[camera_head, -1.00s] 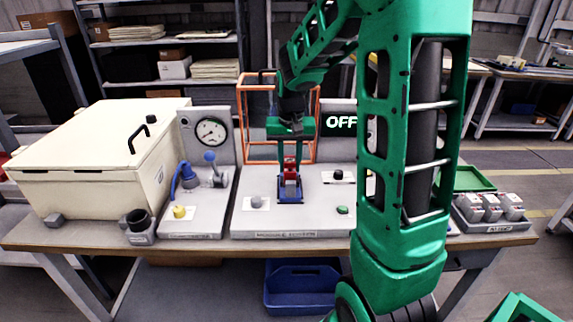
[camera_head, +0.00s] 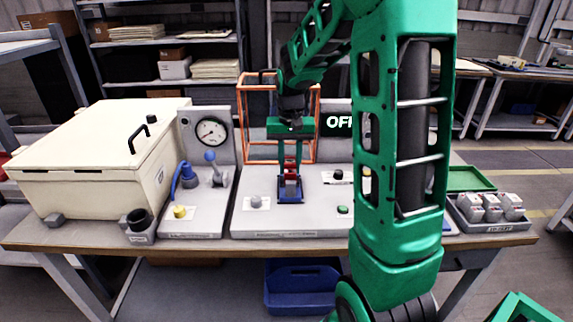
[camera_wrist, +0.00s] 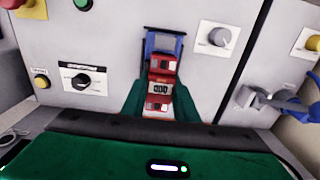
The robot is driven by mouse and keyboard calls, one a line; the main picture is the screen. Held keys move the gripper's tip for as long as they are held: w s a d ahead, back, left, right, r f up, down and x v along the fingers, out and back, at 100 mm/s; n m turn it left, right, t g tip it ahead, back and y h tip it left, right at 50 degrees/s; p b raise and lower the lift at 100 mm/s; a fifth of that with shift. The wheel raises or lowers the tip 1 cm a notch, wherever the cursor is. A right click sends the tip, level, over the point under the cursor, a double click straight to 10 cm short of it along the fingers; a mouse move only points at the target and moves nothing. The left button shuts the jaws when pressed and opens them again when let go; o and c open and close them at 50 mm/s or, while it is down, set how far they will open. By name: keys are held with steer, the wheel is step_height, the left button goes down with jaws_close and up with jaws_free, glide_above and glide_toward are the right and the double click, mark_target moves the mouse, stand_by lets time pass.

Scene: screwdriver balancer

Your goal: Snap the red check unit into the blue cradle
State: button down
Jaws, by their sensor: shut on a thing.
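The red check unit (camera_wrist: 160,84) has a small dark display and is between my gripper's green fingers in the wrist view. My gripper (camera_head: 291,160) is shut on it and points down over the bench's middle station. The blue cradle (camera_head: 290,196) stands on that grey station. In the wrist view the cradle (camera_wrist: 165,40) shows just beyond the unit, overlapping its far end. The red unit also shows in the head view (camera_head: 290,166), low between the fingers and at the cradle. I cannot tell whether it is fully seated.
An orange frame (camera_head: 243,122) stands behind the station. A grey knob (camera_head: 256,202), a black knob (camera_head: 338,174) and a green button (camera_head: 342,210) surround the cradle. A gauge panel (camera_head: 211,132) and a cream chest (camera_head: 85,160) are left. A tray of grey-white units (camera_head: 492,228) is right.

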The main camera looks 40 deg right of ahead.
steer(key=shift+s+f, duration=0.1)
steer(key=shift+f, duration=0.35)
stand_by(0.4)
steer(key=shift+g+y, duration=0.5)
steer(key=shift+g, duration=0.2)
steer(key=shift+a, duration=0.1)
steer(key=shift+g+y, duration=0.3)
steer(key=shift+g, duration=0.2)
steer(key=shift+r, duration=0.1)
steer(key=shift+f, duration=0.75)
stand_by(1.0)
